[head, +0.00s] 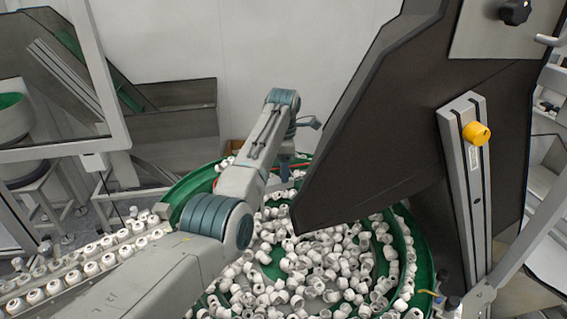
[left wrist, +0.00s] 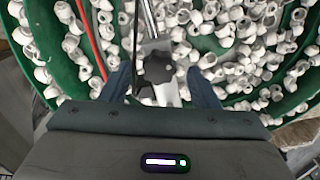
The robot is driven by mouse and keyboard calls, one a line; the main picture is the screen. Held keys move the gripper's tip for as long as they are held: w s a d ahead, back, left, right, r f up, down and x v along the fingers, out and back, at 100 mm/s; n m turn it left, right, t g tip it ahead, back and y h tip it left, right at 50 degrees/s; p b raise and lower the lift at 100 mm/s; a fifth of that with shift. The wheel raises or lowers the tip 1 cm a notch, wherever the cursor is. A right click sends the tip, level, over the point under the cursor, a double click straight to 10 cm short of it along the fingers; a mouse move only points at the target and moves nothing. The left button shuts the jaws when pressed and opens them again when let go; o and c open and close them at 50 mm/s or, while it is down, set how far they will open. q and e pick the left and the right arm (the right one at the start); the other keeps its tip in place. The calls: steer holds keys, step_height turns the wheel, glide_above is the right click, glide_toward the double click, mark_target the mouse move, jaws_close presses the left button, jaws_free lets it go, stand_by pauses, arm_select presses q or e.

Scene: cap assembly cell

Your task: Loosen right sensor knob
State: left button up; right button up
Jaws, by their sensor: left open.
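A black star-shaped knob (left wrist: 157,68) sits on a metal bracket with a rod in the left wrist view, above the bowl of caps. My left gripper (left wrist: 160,78) is open, with one dark finger on each side of the knob. I see no clear contact between fingers and knob. In the head view my left gripper (head: 287,172) points down over the bowl, and the knob is not clear there. My right gripper is not in view.
A green bowl (head: 424,262) full of white caps lies below my left arm. A large dark panel (head: 400,130) stands close on the right. A yellow knob (head: 477,133) sits on a grey post. A red cable (left wrist: 92,40) runs left of the bracket.

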arm_select(q)
steer(key=shift+d+f, duration=0.1)
steer(key=shift+w+d, duration=0.15)
steer(key=shift+d, duration=0.05)
steer(key=shift+c, duration=0.4)
steer(key=c, duration=0.9)
steer(key=shift+a, duration=0.1)
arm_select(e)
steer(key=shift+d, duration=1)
